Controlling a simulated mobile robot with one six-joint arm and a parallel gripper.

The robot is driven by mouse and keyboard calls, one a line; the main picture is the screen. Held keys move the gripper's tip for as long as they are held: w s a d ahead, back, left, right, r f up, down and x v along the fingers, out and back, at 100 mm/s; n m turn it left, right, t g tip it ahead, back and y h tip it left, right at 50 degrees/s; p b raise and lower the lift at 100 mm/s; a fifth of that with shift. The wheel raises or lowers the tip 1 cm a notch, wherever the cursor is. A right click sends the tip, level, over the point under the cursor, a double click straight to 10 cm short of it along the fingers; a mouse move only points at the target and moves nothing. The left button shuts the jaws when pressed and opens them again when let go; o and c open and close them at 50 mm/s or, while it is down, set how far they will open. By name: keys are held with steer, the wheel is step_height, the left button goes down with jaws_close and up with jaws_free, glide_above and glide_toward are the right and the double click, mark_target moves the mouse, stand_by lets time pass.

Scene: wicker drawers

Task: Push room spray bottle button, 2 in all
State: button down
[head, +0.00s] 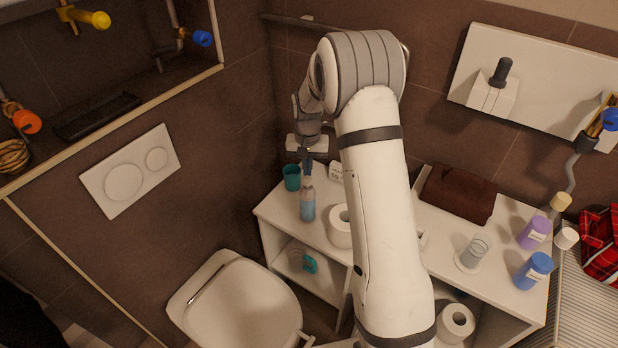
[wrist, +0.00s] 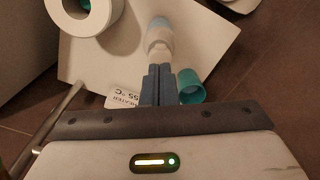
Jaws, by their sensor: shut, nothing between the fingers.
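The room spray bottle (head: 308,206), with a blue body and paler top, stands upright on the white shelf unit's top in the head view. My gripper (head: 307,172) points down right above the bottle's top, with its fingers together and nothing held. In the wrist view, my gripper's blue-grey fingers (wrist: 158,70) are side by side, their tips at the bottle's pale top (wrist: 160,42). I cannot tell whether the tips touch the button, which is hidden behind the fingers.
A teal cup (head: 292,178) stands close left of the bottle, a small white labelled box (head: 336,171) behind it, and a toilet roll (head: 340,228) to its right. The shelf unit (head: 273,214) stands beside the toilet (head: 240,305).

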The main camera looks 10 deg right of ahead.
step_height(320, 180, up, 6)
steer(key=p, duration=0.3)
steer(key=shift+f, duration=0.1)
steer(key=shift+f, duration=0.1)
stand_by(0.4)
